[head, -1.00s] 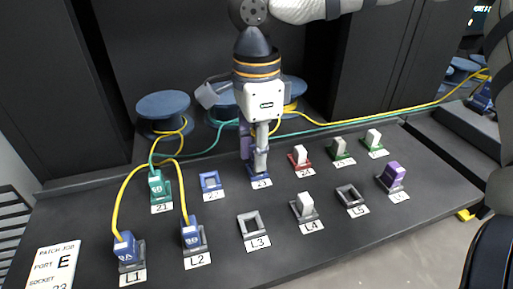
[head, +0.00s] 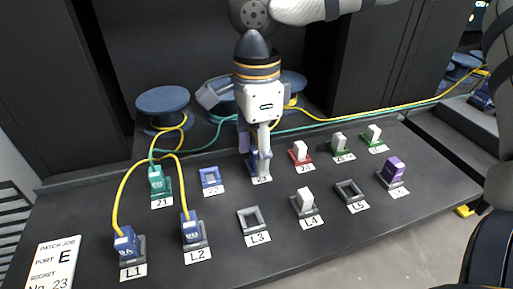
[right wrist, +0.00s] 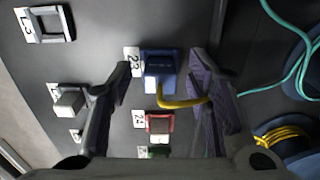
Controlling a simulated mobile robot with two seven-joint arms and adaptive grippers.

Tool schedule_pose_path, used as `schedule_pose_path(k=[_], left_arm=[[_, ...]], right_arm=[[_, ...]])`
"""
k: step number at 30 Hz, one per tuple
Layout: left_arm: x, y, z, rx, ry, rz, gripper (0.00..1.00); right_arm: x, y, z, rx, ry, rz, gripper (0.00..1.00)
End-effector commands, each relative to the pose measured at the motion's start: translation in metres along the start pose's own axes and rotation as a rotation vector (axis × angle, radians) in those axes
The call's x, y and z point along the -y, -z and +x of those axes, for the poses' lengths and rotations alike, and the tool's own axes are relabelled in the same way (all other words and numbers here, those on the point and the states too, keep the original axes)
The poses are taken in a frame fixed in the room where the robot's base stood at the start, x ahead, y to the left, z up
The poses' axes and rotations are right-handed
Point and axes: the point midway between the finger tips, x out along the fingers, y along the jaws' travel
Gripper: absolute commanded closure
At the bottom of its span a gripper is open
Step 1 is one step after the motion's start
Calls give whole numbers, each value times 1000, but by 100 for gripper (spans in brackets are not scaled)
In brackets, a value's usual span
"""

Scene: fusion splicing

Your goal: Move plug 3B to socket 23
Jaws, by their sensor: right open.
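A blue plug (right wrist: 158,66) with a yellow cable (right wrist: 185,102) sits in blue socket 23 (right wrist: 168,52) in the right wrist view. Its own label does not show. My right gripper (right wrist: 163,75) is open, with one finger on each side of this plug and gaps between. In the head view my right gripper (head: 256,158) is over socket 23 and mostly hides the plug. My left gripper is not in view.
Blue plugs with yellow cables stand in L1 (head: 125,242) and L2 (head: 191,229). A green plug (head: 156,180) stands in 21. Sockets 22 (head: 210,178), L3 (head: 250,218) and L5 (head: 349,190) are empty. A red socket with a white piece (head: 300,152) is right of 23.

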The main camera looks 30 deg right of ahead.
Motion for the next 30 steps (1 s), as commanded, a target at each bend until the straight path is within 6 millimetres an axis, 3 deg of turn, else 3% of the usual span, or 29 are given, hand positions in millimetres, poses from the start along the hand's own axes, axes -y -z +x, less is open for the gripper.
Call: schedule_pose_path(k=[4, 9, 15, 20, 30], left_arm=[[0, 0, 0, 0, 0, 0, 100], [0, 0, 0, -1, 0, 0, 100], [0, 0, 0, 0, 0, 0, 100], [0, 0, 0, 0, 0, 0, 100], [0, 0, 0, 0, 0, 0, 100]], right_arm=[[1, 0, -20, 2, 5, 1, 54], [1, -1, -68, 3, 7, 2, 54], [1, 0, -109, 1, 3, 1, 54], [0, 0, -120, 1, 1, 0, 54], [0, 0, -120, 1, 1, 0, 54]])
